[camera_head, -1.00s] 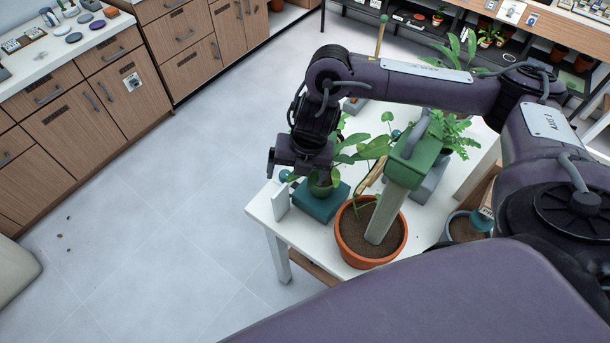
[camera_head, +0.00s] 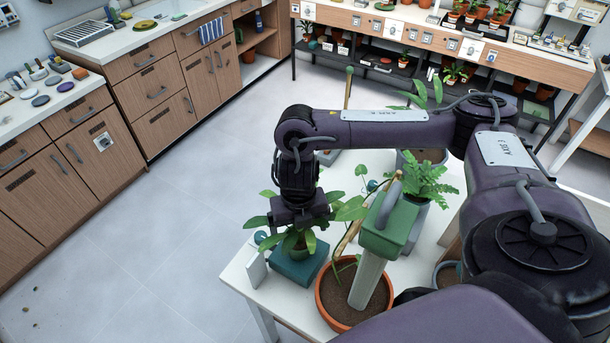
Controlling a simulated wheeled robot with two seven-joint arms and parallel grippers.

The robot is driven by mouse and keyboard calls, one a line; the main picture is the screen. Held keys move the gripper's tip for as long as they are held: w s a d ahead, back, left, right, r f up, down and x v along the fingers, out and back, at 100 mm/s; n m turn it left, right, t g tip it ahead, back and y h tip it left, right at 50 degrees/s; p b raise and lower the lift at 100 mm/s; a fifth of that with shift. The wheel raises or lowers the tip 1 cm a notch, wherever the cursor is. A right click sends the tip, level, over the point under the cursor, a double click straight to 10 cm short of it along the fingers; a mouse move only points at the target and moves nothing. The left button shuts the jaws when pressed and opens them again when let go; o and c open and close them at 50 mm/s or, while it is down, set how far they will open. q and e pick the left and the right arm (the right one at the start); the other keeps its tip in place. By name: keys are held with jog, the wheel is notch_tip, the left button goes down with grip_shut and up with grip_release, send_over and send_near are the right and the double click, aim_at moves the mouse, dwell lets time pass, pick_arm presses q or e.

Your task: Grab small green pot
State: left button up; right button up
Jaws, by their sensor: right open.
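A small green pot (camera_head: 298,246) with a broad-leaved plant (camera_head: 270,222) stands on a teal block (camera_head: 299,268) near the left corner of the white table. Its rim is partly covered by leaves. My right gripper (camera_head: 299,228) hangs down from its wrist right over this plant, among the leaves. It is open. Its fingertips are largely hidden by foliage, so I cannot tell whether they touch the pot. My left gripper is not in view.
A fern (camera_head: 428,184) and other plants crowd behind. A white card (camera_head: 257,270) stands at the table's left edge.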

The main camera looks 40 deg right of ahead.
aim_at(299, 242)
jog(key=shift+w+d+f+b, duration=0.15)
jog(key=shift+f+b, duration=0.25)
jog(key=shift+f, duration=0.6)
jog(key=shift+a+f+b, duration=0.2)
jog(key=shift+f+b, duration=0.1)
jog(key=shift+f, duration=0.5)
notch_tip(299, 242, down, 3)
jog(key=shift+d+f, duration=0.1)
jog(key=shift+w+f, duration=0.1)
jog(key=shift+f, duration=0.25)
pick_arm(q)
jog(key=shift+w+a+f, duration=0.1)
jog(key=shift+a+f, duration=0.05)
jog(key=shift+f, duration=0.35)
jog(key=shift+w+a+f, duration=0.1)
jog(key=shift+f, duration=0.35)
pick_arm(e)
jog(key=shift+f, duration=0.1)
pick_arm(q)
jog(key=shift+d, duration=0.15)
pick_arm(e)
jog(key=c, duration=1.1)
